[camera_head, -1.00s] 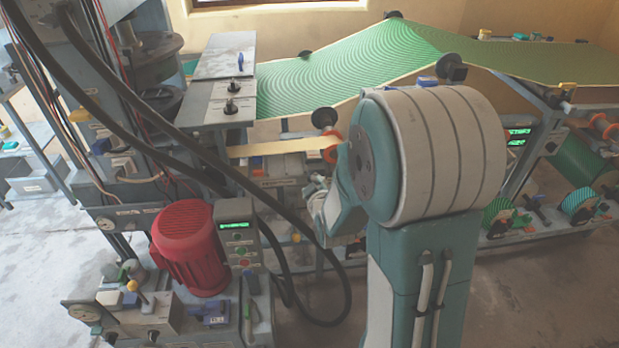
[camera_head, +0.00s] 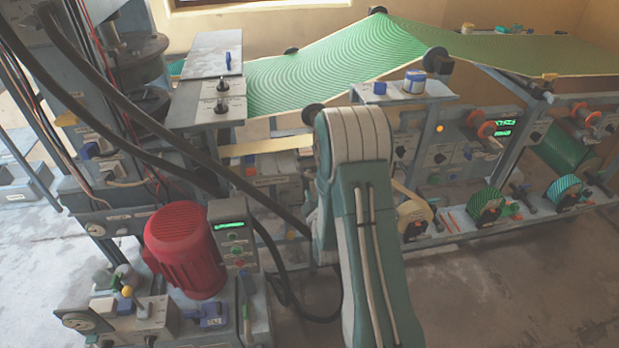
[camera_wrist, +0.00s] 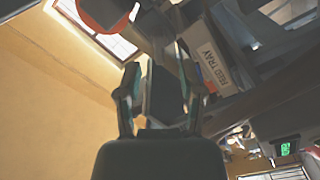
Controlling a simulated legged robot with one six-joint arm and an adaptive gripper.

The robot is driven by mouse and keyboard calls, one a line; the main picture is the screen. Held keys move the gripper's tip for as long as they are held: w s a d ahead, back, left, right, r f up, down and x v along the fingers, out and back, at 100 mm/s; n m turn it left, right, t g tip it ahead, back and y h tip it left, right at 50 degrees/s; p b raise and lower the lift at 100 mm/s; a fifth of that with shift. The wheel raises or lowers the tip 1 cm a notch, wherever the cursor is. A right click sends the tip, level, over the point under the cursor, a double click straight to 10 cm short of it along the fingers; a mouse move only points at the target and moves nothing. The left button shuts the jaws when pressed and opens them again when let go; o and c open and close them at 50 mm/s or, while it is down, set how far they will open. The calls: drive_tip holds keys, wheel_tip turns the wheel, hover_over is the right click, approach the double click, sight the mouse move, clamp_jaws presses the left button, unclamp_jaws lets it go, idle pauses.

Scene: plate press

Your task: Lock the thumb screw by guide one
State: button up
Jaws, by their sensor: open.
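My gripper (camera_wrist: 158,74) is open in the wrist view, with its two fingers apart and nothing held between them. It is below the machine's underside, close to a panel labelled FEED TRAY (camera_wrist: 212,68). In the head view my own arm hides the gripper. I cannot make out the thumb screw or guide one for sure in either view.
An orange-red roller end (camera_wrist: 105,14) is at the top of the wrist view. In the head view, a green patterned web (camera_head: 330,65) runs over the machine, a red motor (camera_head: 187,250) stands at left, and thick black hoses cross beside my arm. Floor at lower right is clear.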

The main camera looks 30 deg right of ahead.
sight(310, 180)
drive_tip(key=x, duration=0.5)
drive_tip(key=shift+w, duration=0.25)
clamp_jaws()
